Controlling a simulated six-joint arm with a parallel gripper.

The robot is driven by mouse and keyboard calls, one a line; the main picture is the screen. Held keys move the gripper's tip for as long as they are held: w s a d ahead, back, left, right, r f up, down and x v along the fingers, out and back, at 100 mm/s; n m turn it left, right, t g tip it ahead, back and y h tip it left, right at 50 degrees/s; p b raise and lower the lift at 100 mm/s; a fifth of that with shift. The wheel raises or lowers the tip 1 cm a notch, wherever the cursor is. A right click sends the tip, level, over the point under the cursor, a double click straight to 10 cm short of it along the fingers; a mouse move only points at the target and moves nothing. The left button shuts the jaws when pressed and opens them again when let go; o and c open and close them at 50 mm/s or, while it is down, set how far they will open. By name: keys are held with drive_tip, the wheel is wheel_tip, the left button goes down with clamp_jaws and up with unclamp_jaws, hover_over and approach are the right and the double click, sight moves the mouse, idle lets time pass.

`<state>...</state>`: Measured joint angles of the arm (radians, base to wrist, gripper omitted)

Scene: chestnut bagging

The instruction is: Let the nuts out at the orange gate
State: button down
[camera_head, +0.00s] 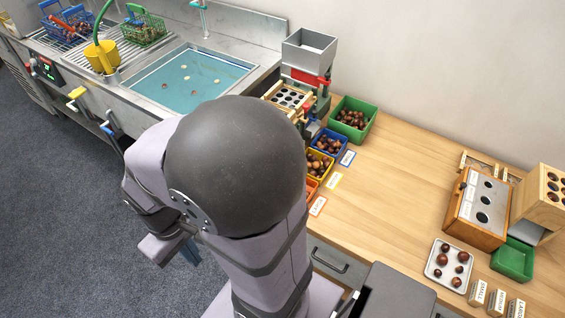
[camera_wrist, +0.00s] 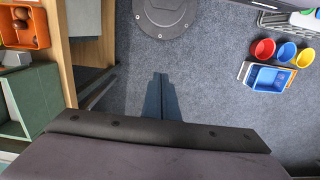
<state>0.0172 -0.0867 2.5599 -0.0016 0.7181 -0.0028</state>
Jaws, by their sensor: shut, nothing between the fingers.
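My gripper (camera_wrist: 160,77) is shut and empty, hanging over the grey floor in the wrist view. Its dark fingers (camera_head: 190,255) show partly beside my arm in the head view. I cannot make out an orange gate; my arm hides part of the bench and sink front. An orange bin (camera_head: 311,181) is mostly hidden behind my arm; an orange bin with nuts (camera_wrist: 42,34) shows at the wrist view's upper left. A hopper (camera_head: 310,48) with a red part (camera_head: 310,77) stands over a holed sorting board (camera_head: 288,97). Several nuts float in the sink (camera_head: 150,84).
Yellow (camera_head: 76,93) and blue (camera_head: 108,127) handles project from the sink front. Yellow (camera_head: 331,177), blue (camera_head: 340,157) and green (camera_head: 369,128) bins hold nuts. A nut tray (camera_head: 431,270) lies at right. The bench middle is clear. Colored cups (camera_wrist: 263,49) show in the wrist view.

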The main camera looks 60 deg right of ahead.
drive_tip(key=s+a+f+m+g+y+p, duration=0.1)
drive_tip(key=s+a+f+m+g+p, duration=0.15)
drive_tip(key=s+f, duration=0.2)
drive_tip(key=w+f+m+t+y, duration=0.1)
drive_tip(key=w+f+m, duration=0.2)
drive_tip(key=w+d+f+m+t+h, duration=0.35)
drive_tip(key=w+d+m+t, duration=0.2)
drive_tip(key=w+d, duration=0.4)
drive_tip(key=d+r+m+g+h, duration=0.1)
drive_tip(key=d+r+m+h, duration=0.45)
drive_tip(key=d, duration=0.55)
drive_tip(key=s+d+r+g+h, duration=0.1)
drive_tip(key=s+d+r+h, duration=0.1)
drive_tip(key=d+r+h, duration=0.3)
drive_tip(key=s+d+r+g+h, duration=0.2)
drive_tip(key=s+d+r+h, duration=0.1)
drive_tip(key=r, duration=0.5)
drive_tip(key=d+f+p, duration=0.2)
drive_tip(key=d+f, duration=0.5)
drive_tip(key=d, duration=0.2)
drive_tip(key=shift+s+d+f+m+p, duration=0.15)
drive_tip(key=shift+d+m+p, duration=0.05)
drive_tip(key=shift+m+p, duration=0.15)
